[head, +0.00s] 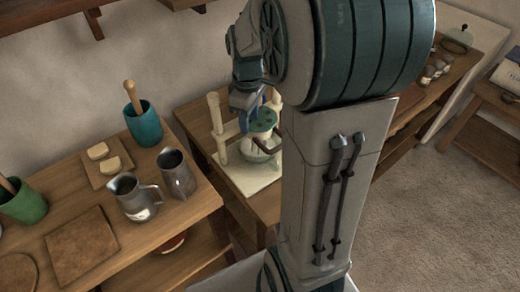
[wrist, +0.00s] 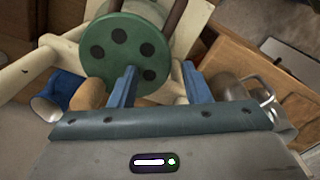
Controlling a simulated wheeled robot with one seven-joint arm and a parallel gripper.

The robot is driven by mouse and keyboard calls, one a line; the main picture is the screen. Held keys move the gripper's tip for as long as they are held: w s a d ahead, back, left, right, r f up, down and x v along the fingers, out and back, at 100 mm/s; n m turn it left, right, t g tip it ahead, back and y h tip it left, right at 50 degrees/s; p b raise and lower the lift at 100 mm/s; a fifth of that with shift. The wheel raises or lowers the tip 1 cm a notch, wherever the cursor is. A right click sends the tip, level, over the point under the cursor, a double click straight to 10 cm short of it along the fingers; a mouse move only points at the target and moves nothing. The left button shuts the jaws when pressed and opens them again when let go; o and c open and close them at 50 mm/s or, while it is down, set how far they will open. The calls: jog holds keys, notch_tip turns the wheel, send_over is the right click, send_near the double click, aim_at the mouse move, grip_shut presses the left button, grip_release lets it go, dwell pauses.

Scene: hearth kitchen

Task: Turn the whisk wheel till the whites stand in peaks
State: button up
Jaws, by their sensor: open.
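The green whisk wheel (wrist: 122,35), a disc with several dark round spots, fills the upper middle of the wrist view. It also shows in the head view (head: 264,119), above a bowl (head: 258,155) on a cream stand (head: 239,182) with upright posts. My gripper (wrist: 159,69) is open, its two blue fingers apart and pointing at the lower part of the wheel; I cannot tell whether they touch it. In the head view my gripper (head: 252,104) is beside the wheel, partly hidden by my arm. The whites inside the bowl cannot be made out.
Left of the stand, the wooden counter holds two metal jugs (head: 136,198) (head: 177,174), a teal pot (head: 144,124), a green pot (head: 22,201) and a board (head: 82,246). A wall shelf (head: 45,27) is above. Carpeted floor (head: 420,220) lies open at right.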

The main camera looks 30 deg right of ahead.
notch_tip(320, 180, up, 8)
jog(key=p, duration=0.6)
dwell(0.5)
jog(key=s+a+r+m+t, duration=0.1)
jog(key=s+a+m, duration=0.2)
jog(key=s, duration=0.4)
jog(key=s+a+r+m+t, duration=0.1)
jog(key=s+a+m+t, duration=0.1)
jog(key=s+a+m, duration=0.2)
jog(key=s+m, duration=0.1)
jog(key=s, duration=0.2)
jog(key=shift+a+r+t, duration=0.15)
jog(key=shift+r+t, duration=0.15)
jog(key=shift+r, duration=0.1)
jog(key=shift+s, duration=0.1)
